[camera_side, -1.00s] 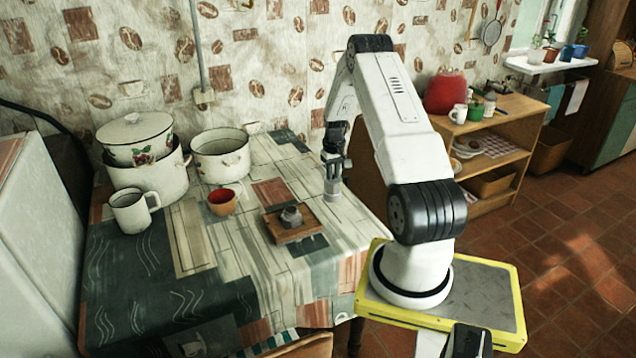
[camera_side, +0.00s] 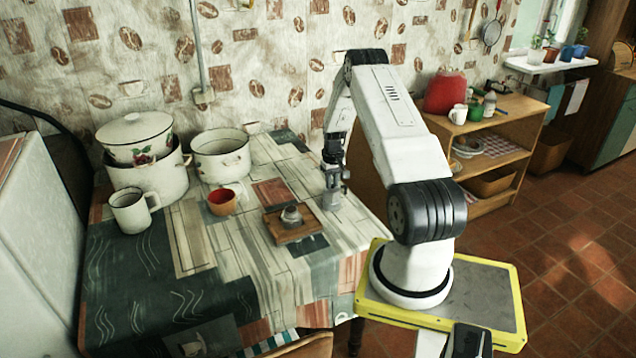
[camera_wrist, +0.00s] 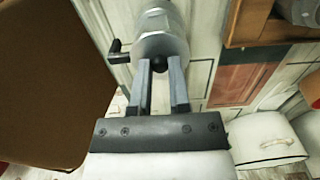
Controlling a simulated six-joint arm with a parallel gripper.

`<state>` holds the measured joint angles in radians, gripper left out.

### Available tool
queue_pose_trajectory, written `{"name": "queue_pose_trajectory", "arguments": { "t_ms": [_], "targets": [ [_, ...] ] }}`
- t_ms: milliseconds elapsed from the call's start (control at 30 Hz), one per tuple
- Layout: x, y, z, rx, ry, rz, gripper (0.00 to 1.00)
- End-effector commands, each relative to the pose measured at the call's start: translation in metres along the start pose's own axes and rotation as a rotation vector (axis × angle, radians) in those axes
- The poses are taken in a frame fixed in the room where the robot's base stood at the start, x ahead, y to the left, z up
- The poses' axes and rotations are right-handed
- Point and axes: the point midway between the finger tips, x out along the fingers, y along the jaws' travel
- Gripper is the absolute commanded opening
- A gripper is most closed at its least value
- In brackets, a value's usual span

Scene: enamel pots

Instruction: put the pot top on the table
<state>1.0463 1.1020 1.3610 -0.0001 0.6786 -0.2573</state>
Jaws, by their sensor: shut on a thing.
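The pot top is a grey metal, faceted piece with a dark side handle and a black knob, seen in the wrist view (camera_wrist: 160,38). In the side view it is a small grey shape (camera_side: 331,201) near the table's right edge. My gripper (camera_side: 332,184) points down, its fingers shut around the knob, as the wrist view also shows (camera_wrist: 160,66). I cannot tell whether the pot top touches the table (camera_side: 190,295). A squat grey metal piece, perhaps the pot's lower part (camera_side: 291,214), stands on a wooden board (camera_side: 283,232) to the left.
A red-lined cup (camera_side: 221,203), a white mug (camera_side: 130,213), an open white pot (camera_side: 221,160) and stacked enamel pots (camera_side: 151,178) stand further left. A wooden shelf unit (camera_side: 505,125) stands beyond the table's right side. The tabletop's front is clear.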

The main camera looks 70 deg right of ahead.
Motion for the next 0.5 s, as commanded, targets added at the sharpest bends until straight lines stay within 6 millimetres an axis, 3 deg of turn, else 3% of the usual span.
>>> {"name": "queue_pose_trajectory", "arguments": {
  "t_ms": [33, 67, 133, 167, 500],
  "targets": [
    [0.0010, 0.0001, -0.0003, 0.000, 0.001, 0.000, 0.00],
    [0.0009, 0.0000, -0.0001, 0.000, 0.000, 0.000, 0.32],
    [0.0008, 0.0000, -0.0001, 0.000, 0.000, 0.000, 0.54],
    [0.0008, 0.0000, -0.0001, 0.000, 0.000, 0.000, 0.57],
    [0.0001, 0.0000, 0.0000, 0.000, 0.000, 0.000, 0.57]
  ]
}}
